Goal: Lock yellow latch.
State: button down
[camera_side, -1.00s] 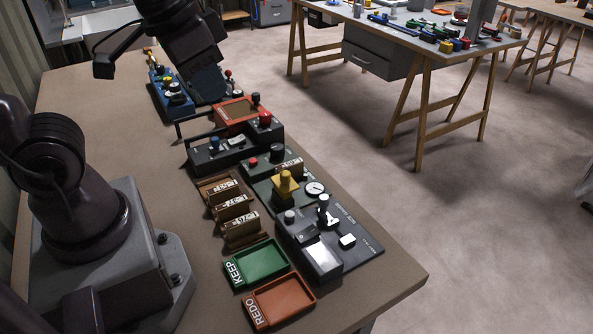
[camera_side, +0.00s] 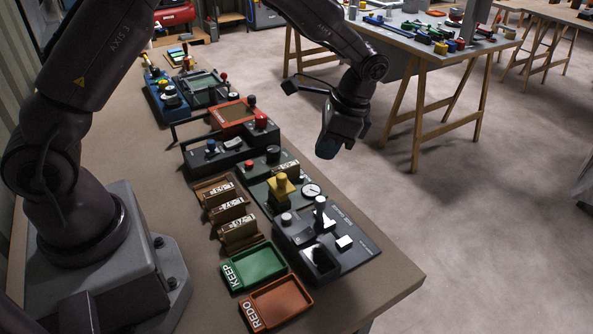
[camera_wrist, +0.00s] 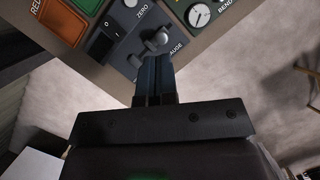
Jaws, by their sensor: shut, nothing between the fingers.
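The yellow latch (camera_side: 282,187) is a yellow block with a round top, on a green panel (camera_side: 257,193) with a white dial in the side view. I cannot make out whether it is locked. My gripper (camera_side: 326,150) hangs in the air above and to the upper right of the latch, apart from it. In the wrist view my gripper's blue fingers (camera_wrist: 156,72) are together and empty, pointing toward a grey metal knob (camera_wrist: 157,40) on a dark panel. The yellow latch is not visible in the wrist view.
A dark panel (camera_side: 358,257) with an upright lever stands in front of the latch. Green (camera_side: 257,263) and orange (camera_side: 283,300) trays lie in front. A red-framed box (camera_side: 231,114) stands behind.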

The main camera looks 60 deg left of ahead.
jog(key=shift+w+a+r+m+y, duration=0.15)
jog(key=shift+w+m, duration=0.35)
jog(key=shift+w, duration=0.15)
jog(key=shift+w+a+r+m+y, duration=0.1)
jog(key=shift+w+r+m+y, duration=0.05)
jog(key=shift+w+m, duration=0.4)
send_near(288, 187)
notch_tip(288, 187, down, 4)
jog(key=shift+s+a+f, duration=0.2)
jog(key=shift+s+a, duration=0.45)
